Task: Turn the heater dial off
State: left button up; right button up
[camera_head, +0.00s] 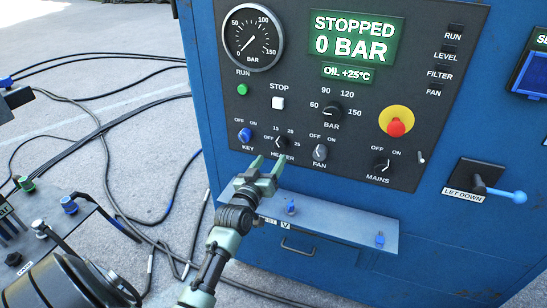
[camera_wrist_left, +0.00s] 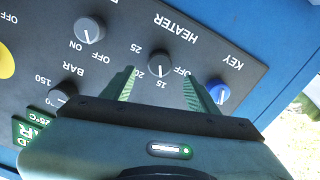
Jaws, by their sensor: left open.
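The heater dial (camera_head: 283,142) is a small dark round knob on the black control panel, between the blue key switch and the fan knob. In the left wrist view the heater dial (camera_wrist_left: 160,64) has a white pointer line that points at about the 15 mark, not at OFF. My left gripper (camera_head: 268,166) is open and empty, just below the dial in the head view. In the left wrist view its green fingers (camera_wrist_left: 158,76) stand apart, one on each side of the dial's line. I cannot tell whether they touch the panel. My right gripper is not in view.
Close by are the blue key switch (camera_head: 245,135) and the fan knob (camera_head: 320,152). A grey-blue ledge (camera_head: 345,225) juts out below the panel. The red stop button (camera_head: 397,127) is farther right. Cables lie on the floor at left, beside a cable reel (camera_head: 70,285).

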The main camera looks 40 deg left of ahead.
aim_at(279, 148)
pick_arm(q)
jog(key=shift+s, duration=0.1)
jog(key=w+m+t+b, duration=0.1)
jog(key=w+m+b, duration=0.1)
jog(key=b, duration=0.2)
jog(key=w+a+m+t+b, duration=0.1)
jog(key=w+m+t+b, duration=0.1)
jog(key=b, duration=0.3)
jog(key=w+a+m+t+b, duration=0.1)
jog(key=w+m+b, duration=0.1)
jog(key=w+b, duration=0.2)
jog(key=shift+w+f+b, duration=0.1)
jog(key=shift+f+b, duration=0.15)
jog(key=shift+b, duration=0.05)
grip_shut()
jog(key=shift+n, duration=0.3)
